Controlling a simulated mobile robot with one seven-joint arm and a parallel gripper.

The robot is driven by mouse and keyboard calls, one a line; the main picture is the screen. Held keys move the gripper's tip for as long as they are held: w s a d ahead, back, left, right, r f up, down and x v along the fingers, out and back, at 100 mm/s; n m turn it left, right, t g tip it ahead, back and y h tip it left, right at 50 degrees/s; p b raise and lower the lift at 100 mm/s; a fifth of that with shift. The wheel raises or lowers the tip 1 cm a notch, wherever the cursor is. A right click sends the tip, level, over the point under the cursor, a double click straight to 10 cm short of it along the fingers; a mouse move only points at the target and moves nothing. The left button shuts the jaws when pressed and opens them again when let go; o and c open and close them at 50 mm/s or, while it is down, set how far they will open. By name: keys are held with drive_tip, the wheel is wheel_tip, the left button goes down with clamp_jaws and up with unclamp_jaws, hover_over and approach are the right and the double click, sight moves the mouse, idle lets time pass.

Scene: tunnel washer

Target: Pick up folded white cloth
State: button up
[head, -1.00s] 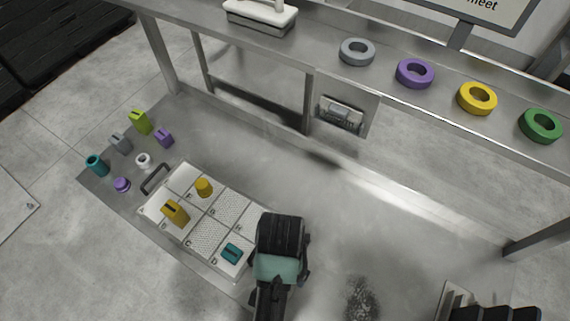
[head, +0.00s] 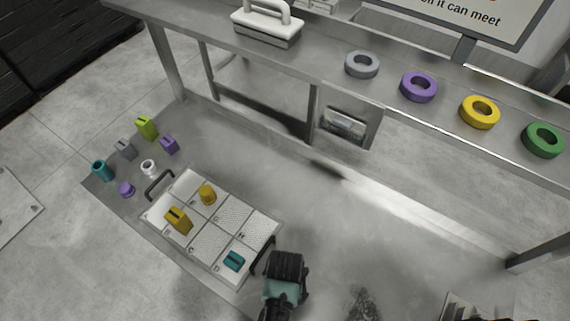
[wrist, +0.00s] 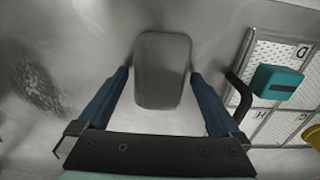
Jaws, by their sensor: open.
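In the wrist view a rounded, rectangular pad (wrist: 163,70) lies flat on the metal surface. It looks grey in the shade; I take it for the folded white cloth. My gripper (wrist: 160,74) is open, with one blue finger on each side of the pad. The fingers look apart from it, and I cannot tell the height between them and the surface. In the head view my gripper (head: 285,275) shows from above at the bottom, right of the tray, and hides the pad.
The lettered tray (head: 218,262) with black handles holds yellow and teal pieces; its near handle (wrist: 239,96) is close to my right finger. Several small coloured pieces stand at the left. Several rings and a white handled tool (head: 267,30) sit on the raised shelf. Open surface lies beyond my gripper.

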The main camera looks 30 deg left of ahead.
drive_tip(key=c, duration=1.2)
wheel_tip(320, 180, up, 10)
drive_tip(key=shift+r, duration=0.1)
